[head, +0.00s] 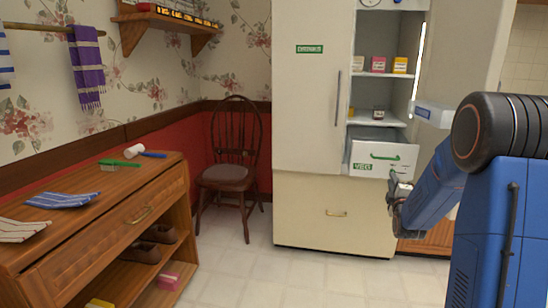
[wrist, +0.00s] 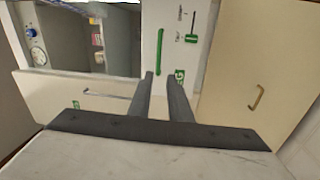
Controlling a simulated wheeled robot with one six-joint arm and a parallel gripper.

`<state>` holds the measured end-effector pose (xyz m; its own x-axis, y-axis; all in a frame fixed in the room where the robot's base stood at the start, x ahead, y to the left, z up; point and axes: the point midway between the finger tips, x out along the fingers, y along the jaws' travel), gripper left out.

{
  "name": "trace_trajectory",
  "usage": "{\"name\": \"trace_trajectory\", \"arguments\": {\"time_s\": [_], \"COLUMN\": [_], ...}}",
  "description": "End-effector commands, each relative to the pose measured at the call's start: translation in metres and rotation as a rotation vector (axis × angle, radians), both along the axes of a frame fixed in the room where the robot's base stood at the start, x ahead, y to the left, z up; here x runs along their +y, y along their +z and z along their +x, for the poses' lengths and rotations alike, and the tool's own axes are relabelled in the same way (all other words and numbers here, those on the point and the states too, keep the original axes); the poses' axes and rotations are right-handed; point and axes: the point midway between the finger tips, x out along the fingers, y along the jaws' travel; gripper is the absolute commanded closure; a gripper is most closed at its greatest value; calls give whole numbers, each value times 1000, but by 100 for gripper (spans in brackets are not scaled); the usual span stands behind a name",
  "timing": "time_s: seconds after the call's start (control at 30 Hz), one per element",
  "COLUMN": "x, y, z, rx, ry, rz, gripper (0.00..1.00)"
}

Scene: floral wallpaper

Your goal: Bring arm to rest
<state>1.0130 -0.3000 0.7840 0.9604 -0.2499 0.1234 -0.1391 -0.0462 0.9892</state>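My arm (head: 435,197) is blue with a black joint and reaches in from the right of the head view. My gripper (head: 393,180) is just in front of and below the drawer marked VEG (head: 383,157); I cannot tell whether it touches it. In the wrist view my gripper (wrist: 161,75) has its two grey fingers a little apart with nothing between them. The drawer's green handle (wrist: 159,52) is just beyond the fingertips. The drawer sticks out of the open right side of the cream cabinet (head: 312,100).
The cabinet's right door (head: 460,50) stands open beside my arm. Small boxes (head: 400,65) sit on its shelves. A wooden chair (head: 228,170) stands against the back wall. The tiled floor (head: 290,275) between is clear.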

Motion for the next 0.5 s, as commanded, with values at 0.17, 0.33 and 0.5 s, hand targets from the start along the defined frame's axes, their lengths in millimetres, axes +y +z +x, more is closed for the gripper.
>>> {"name": "trace_trajectory", "arguments": {"time_s": [0.17,0.33,0.5], "x": [32,61,90], "y": [20,28,33], "z": [-23,-53,-92], "rx": [84,176,267], "ry": [30,38,27], "rz": [171,344,515], "gripper": [82,82,82]}}
